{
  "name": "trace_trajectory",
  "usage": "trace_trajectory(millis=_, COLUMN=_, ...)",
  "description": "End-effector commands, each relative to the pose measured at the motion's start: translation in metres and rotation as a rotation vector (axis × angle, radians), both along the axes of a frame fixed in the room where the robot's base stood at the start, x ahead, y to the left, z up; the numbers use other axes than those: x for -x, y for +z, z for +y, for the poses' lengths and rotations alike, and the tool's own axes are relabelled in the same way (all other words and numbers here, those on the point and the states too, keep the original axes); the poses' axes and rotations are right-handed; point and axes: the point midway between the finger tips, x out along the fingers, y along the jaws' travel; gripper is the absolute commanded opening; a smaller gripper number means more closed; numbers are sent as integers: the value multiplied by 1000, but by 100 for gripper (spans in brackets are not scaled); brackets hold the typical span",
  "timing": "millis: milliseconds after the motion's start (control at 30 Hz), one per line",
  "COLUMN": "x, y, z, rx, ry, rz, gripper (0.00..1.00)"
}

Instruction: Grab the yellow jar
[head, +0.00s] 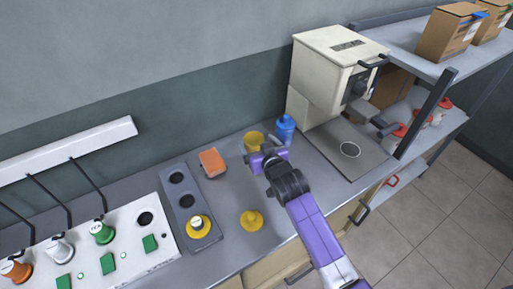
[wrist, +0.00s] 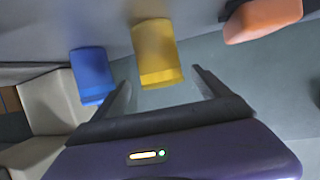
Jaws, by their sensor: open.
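The yellow jar (head: 252,141) stands at the back of the grey counter, near the wall, and is partly hidden behind my gripper (head: 262,158). In the wrist view the yellow jar (wrist: 157,55) lies ahead, between the directions of the two fingers. My gripper (wrist: 160,88) is open there, with its fingers spread either side of the jar's near end. Nothing is held. I cannot tell whether a finger touches the jar.
A blue bottle (head: 285,129) stands close to the right of the jar, and an orange block (head: 212,162) to its left. A yellow funnel-like piece (head: 251,220) sits nearer the front edge. The cream press machine (head: 325,75) stands at the right.

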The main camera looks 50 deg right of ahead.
Motion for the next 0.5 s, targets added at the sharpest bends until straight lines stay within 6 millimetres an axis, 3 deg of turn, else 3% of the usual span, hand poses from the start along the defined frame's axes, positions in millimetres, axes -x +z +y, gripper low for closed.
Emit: trace_trajectory(millis=500, x=-48, y=-18, z=-24, rx=1, ry=0, rz=-2, gripper=86)
